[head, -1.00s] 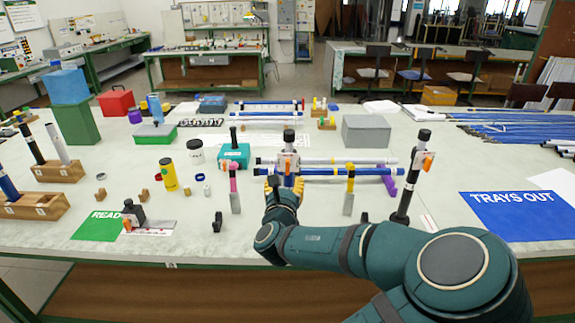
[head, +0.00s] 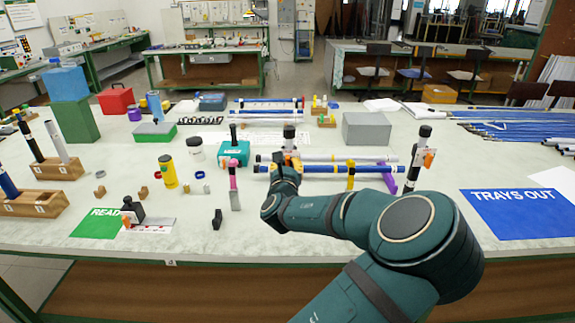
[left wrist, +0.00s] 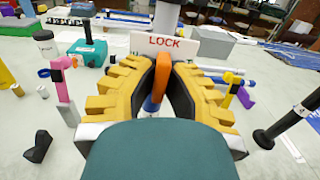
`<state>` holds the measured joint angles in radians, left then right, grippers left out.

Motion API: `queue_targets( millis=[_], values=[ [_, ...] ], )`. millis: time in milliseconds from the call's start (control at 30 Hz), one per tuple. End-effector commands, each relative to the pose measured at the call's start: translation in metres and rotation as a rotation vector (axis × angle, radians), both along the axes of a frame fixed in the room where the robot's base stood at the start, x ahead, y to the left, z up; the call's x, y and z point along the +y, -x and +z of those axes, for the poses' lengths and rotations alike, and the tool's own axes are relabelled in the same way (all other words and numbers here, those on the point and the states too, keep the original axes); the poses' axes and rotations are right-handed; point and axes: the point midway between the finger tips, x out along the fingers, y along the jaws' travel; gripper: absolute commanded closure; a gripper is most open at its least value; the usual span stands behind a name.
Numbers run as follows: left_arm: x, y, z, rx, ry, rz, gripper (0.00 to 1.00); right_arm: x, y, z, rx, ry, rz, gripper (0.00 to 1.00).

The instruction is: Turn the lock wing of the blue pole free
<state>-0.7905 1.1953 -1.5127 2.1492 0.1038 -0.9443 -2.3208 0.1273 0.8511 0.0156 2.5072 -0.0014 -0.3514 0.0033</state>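The blue pole (left wrist: 150,108) stands upright among horizontal tubes, mostly hidden behind my left gripper in the head view. Its black cap (head: 289,131) and the white plate below it show above the gripper. In the left wrist view the plate reads LOCK (left wrist: 165,42). The orange lock wing (left wrist: 161,78) lies long and slightly slanted in front of the pole. My left gripper (left wrist: 165,66) has its yellow-and-black fingers around the wing, tips close against both sides, and looks shut on it. It also shows at the pole in the head view (head: 286,166). My right gripper is not in view.
A black pole (head: 413,165) with its own orange wing (head: 430,158) stands to the right. A pink-topped post (head: 234,185) stands left, and a yellow-topped post (head: 350,176) right. Horizontal blue tubes (head: 335,168) run behind. The blue TRAYS OUT mat (head: 520,214) lies at right.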

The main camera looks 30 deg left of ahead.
Motion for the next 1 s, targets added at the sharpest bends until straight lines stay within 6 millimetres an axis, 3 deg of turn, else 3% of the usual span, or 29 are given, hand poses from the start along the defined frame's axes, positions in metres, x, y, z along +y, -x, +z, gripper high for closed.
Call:
queue_targets(
  millis=[567, 1000],
  values=[
    [-0.0002, 0.0, 0.0002, -0.022, 0.042, 0.0, 1.0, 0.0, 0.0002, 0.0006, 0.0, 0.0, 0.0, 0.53],
    [-0.0004, -0.0001, 0.0004, -0.172, 0.335, 0.001, 1.0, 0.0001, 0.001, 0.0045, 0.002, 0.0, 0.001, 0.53]
  ],
)
